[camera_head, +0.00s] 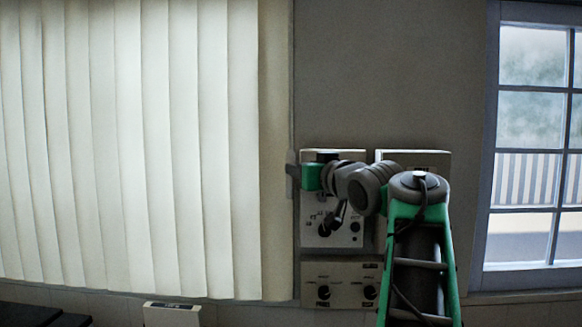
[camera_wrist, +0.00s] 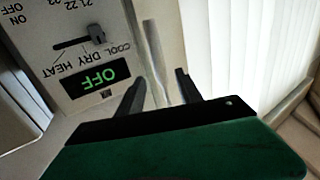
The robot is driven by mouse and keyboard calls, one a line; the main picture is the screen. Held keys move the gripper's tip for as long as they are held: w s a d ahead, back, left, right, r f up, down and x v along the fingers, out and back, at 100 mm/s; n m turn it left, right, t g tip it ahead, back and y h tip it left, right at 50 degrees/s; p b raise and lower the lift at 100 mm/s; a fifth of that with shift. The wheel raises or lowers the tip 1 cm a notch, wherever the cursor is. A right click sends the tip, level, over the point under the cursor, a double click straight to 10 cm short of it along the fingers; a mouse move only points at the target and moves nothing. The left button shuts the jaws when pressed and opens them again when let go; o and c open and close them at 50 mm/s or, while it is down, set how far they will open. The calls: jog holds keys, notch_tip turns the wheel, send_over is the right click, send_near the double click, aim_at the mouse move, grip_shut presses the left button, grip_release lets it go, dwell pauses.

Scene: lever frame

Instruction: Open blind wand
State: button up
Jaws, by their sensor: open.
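The blind wand (camera_head: 291,80) is a thin pale rod hanging upright along the right edge of the closed vertical blind (camera_head: 150,140). In the wrist view the wand (camera_wrist: 155,60) runs down between my two dark fingers. My gripper (camera_wrist: 160,84) is open, with a finger on either side of it in the picture. Contact cannot be made out. In the head view my gripper (camera_head: 290,176) is at the wand's lower part, reaching left from my arm, and the wand's lower end is hard to see there.
A wall control panel (camera_head: 312,240) stands close right of the wand, partly behind my arm. The wrist view shows a panel (camera_wrist: 75,20) with a slider and a green OFF display. Another panel (camera_head: 345,268) is below. A window (camera_head: 530,130) is at the right.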

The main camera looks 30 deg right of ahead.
jog(key=w+p, duration=0.1)
jog(key=w, duration=0.1)
jog(key=w+p, duration=0.1)
jog(key=w, duration=0.1)
jog(key=w+d, duration=0.1)
jog(key=w, duration=0.1)
jog(key=shift+w+d+r+p, duration=0.1)
jog(key=shift+w+r+p, duration=0.25)
jog(key=shift+w+p, duration=0.05)
jog(key=shift+w+f, duration=0.15)
jog(key=shift+w, duration=0.3)
grip_shut()
dwell(0.6)
